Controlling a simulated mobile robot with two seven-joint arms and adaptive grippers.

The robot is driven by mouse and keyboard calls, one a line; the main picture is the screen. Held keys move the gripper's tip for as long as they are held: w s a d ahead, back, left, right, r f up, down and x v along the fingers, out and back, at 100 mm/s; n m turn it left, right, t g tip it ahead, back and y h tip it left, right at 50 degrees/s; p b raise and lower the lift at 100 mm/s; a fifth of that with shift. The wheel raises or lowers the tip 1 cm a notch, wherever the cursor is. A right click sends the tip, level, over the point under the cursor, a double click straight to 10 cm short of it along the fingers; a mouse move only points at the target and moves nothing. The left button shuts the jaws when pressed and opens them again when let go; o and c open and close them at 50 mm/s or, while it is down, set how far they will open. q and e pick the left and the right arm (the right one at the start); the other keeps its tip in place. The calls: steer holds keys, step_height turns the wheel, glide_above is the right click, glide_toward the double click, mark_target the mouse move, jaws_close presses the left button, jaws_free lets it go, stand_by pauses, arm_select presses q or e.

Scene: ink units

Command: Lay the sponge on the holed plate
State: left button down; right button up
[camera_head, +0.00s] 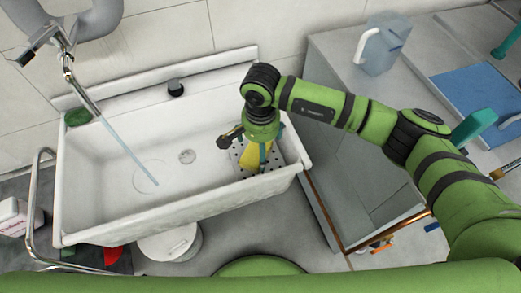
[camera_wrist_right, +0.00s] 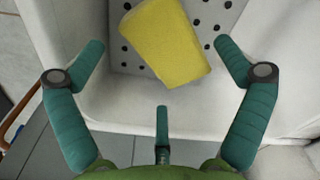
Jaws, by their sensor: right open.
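The yellow sponge (camera_head: 249,157) is at the right end of the sink, and it also shows in the right wrist view (camera_wrist_right: 165,45). It overlaps the pale holed plate (camera_wrist_right: 212,22), appearing to lie flat on it at a slant, its near end reaching past the plate's near edge. The plate also shows in the head view (camera_head: 273,166). My right gripper (camera_head: 256,158) points down above the sponge. In the wrist view its teal fingers (camera_wrist_right: 160,50) are spread wide, with clear gaps on either side of the sponge. My left gripper is not in view.
The white sink (camera_head: 120,190) surrounds the plate, with its front and right walls close to my right gripper. A stream of water falls from the tap (camera_head: 82,92) at the left. A translucent jug (camera_head: 381,50) and a blue mat (camera_head: 478,92) are on the right counter.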

step_height(320, 180, up, 9)
steer(key=b, duration=0.1)
steer(key=shift+f, duration=0.1)
stand_by(1.5)
